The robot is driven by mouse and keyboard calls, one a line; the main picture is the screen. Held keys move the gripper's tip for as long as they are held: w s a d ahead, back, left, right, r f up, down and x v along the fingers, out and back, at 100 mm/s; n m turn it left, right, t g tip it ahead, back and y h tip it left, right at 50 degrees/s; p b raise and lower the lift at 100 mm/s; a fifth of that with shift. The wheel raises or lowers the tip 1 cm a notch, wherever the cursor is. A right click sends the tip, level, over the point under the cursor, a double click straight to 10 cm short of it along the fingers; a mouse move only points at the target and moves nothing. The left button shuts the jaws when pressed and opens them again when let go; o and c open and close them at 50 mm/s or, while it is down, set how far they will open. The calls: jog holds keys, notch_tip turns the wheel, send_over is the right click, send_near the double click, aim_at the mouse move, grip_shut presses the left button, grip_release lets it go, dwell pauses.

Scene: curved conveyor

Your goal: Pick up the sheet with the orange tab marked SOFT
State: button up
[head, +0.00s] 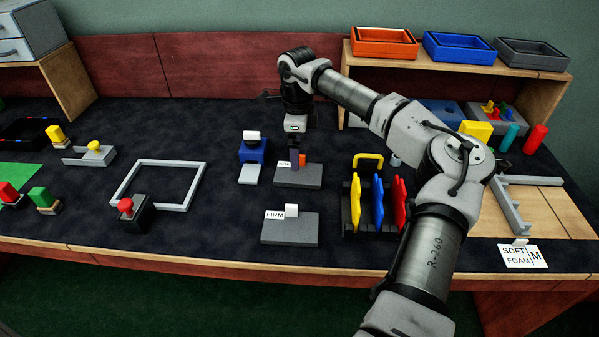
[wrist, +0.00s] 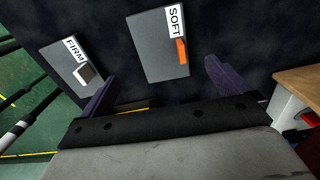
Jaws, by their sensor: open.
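The grey sheet with the orange tab (wrist: 181,51) and a white SOFT label (wrist: 175,21) lies flat on the dark table, near the top middle of the wrist view. In the head view this sheet (head: 313,177) is partly hidden behind my gripper, with its orange tab (head: 302,160) showing beside the fingers. My gripper (head: 289,168) points down over the sheet's back left part. In the wrist view my gripper (wrist: 158,92) is open and empty, its two purple fingers spread wide to either side of the SOFT sheet.
A second grey sheet (head: 290,230) with a white tab and FIRM label lies in front. A blue block device (head: 254,152) stands close left of my gripper. A rack with yellow, blue and red plates (head: 378,203) stands to the right. A SOFT FOAM card (head: 523,257) is at front right.

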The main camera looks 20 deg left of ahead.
aim_at(299, 172)
jog(key=shift+w+f+p, duration=0.2)
jog(key=shift+f+p, duration=0.6)
jog(key=shift+f, duration=3.1)
jog(key=c, duration=0.9)
